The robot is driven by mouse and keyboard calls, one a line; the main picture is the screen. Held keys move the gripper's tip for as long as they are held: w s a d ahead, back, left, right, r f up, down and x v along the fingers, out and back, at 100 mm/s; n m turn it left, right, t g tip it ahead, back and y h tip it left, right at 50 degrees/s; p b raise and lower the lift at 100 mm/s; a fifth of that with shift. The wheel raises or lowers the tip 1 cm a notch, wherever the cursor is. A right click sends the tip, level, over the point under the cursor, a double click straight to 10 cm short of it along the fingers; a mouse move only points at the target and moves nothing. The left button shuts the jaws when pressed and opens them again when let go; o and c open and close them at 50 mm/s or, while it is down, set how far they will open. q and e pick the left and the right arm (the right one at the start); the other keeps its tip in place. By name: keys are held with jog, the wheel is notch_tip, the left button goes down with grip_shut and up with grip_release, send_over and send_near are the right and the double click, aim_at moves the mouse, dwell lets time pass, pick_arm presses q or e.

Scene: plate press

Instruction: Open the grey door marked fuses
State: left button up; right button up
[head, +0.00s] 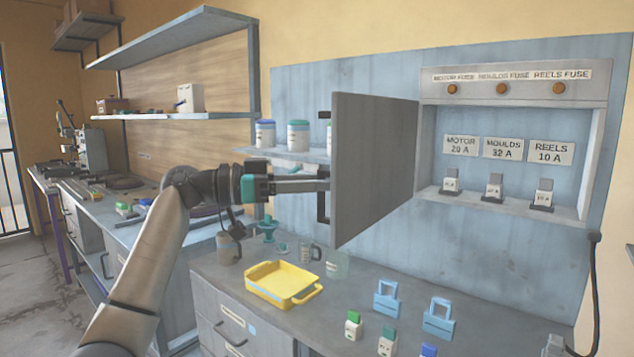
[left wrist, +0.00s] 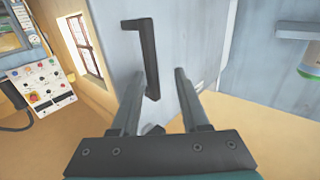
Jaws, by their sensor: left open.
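The grey door (head: 372,165) of the fuse box (head: 515,82) stands swung wide open, out toward the left. Its black handle (head: 323,207) is on the outer face, partly hidden by the door's edge and my gripper. The handle also shows in the left wrist view (left wrist: 148,55), just ahead of the fingertips. My left gripper (head: 324,180) is at the handle side of the door, open, with its fingers apart (left wrist: 158,82). Whether it touches the handle I cannot tell. No writing shows on the door's visible inner face. My right gripper is not in view.
Inside the box are three fuses (head: 494,187) under labels for motor, moulds and reels. A shelf with jars (head: 298,136) is behind the door. A black cable hangs at right.

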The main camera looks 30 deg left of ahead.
pick_arm(q)
jog(key=shift+a, duration=0.1)
jog(key=v, duration=1.5)
